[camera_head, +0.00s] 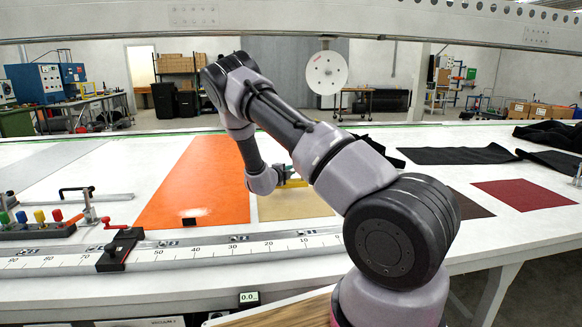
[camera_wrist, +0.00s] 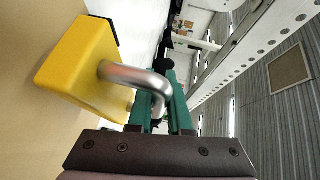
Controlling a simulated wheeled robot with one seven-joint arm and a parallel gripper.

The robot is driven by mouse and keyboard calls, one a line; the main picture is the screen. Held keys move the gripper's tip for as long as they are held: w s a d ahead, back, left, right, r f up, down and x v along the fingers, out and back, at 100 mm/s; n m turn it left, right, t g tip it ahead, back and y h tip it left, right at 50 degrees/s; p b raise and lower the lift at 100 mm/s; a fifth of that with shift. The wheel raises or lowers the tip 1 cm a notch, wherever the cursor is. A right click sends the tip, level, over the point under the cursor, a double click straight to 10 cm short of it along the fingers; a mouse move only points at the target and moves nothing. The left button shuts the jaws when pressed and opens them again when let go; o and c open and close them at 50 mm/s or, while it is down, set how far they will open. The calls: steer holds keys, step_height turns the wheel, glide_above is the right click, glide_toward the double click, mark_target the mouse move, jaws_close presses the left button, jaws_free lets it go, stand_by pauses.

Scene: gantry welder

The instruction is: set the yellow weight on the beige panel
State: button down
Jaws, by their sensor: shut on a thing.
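The yellow weight (camera_wrist: 85,62) is a block with a bent metal handle (camera_wrist: 140,78). My gripper (camera_wrist: 160,95) has green fingers and is shut on that handle. In the head view the weight (camera_head: 294,183) is a small yellow patch, partly hidden by my arm. It is over the beige panel (camera_head: 290,206), which lies flat on the white table right of the orange panel. The panel's surface (camera_wrist: 30,25) fills the left of the wrist view, close to the weight. I cannot tell whether the weight touches it. My gripper (camera_head: 284,173) is mostly hidden in the head view.
The orange panel (camera_head: 200,180) lies left of the beige one. A ruler rail (camera_head: 210,250) with a black slider runs along the front. Clamps and coloured knobs (camera_head: 40,216) stand at left. Black cloth (camera_head: 455,155) and a dark red panel (camera_head: 522,194) lie at right.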

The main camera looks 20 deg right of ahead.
mark_target(291, 180)
steer(key=shift+f, duration=1.9)
steer(key=shift+f, duration=0.1)
steer(key=c, duration=0.8)
jaws_free()
steer(key=shift+f, duration=0.1)
steer(key=shift+c, duration=0.2)
